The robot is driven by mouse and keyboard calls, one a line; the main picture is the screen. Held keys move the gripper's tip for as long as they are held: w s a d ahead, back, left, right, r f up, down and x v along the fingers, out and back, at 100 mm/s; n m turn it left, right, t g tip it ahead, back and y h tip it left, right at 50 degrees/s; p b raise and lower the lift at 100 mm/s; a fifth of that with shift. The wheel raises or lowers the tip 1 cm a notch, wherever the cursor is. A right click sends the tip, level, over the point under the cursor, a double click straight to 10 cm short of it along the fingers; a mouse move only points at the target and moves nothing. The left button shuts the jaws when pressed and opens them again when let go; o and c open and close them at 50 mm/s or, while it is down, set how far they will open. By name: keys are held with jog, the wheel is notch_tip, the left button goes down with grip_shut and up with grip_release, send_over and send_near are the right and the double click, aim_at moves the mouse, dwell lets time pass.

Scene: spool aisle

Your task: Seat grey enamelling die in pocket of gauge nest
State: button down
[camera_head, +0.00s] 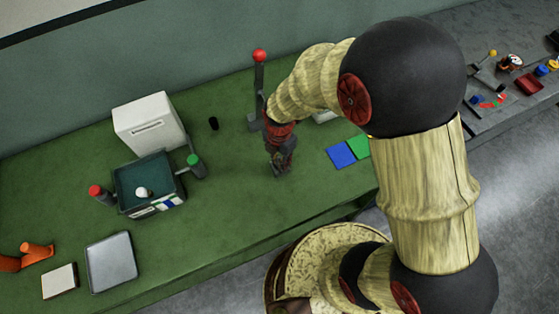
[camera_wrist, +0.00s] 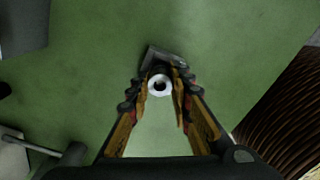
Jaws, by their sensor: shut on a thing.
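My gripper (camera_head: 279,172) is low over the green bench in the head view. In the wrist view its fingers (camera_wrist: 162,88) are shut on a small pale round piece with a dark centre hole, which I take as the grey enamelling die (camera_wrist: 153,92). A dark grey angular block (camera_wrist: 155,55), perhaps the gauge nest, shows just beyond the fingertips. The die and fingers cover part of it, so its pocket is hidden. I cannot tell whether the die touches the block or hangs above it.
A teal tray (camera_head: 135,172) with a small white piece (camera_head: 142,192) stands left, between red-topped and green-topped posts. A white box (camera_head: 148,122) is behind it. A red-knobbed post (camera_head: 259,75) stands behind my gripper. Blue (camera_head: 340,154) and green squares lie right. Bench between tray and gripper is clear.

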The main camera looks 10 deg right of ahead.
jog(key=shift+f, duration=0.15)
jog(key=c, duration=1.7)
grip_release()
jog(key=shift+o, duration=0.4)
notch_tip(320, 180, up, 12)
jog(key=p, duration=0.2)
jog(key=shift+r+p, duration=0.2)
jog(key=shift+p, duration=0.1)
jog(key=s+d+r+m+t, duration=0.2)
jog(key=s+d+r+m, duration=0.2)
jog(key=r+m, duration=0.3)
jog(key=s+d+r+m+t, duration=0.1)
jog(key=s+d+r+m, duration=0.3)
jog(key=r+m, duration=0.4)
jog(key=s+d+r+m+t, duration=0.2)
jog(key=s+d+r+m, duration=0.2)
jog(key=r+m, duration=0.3)
jog(key=m, duration=0.4)
jog(key=shift+r+t, duration=0.3)
jog(key=shift+r, duration=0.1)
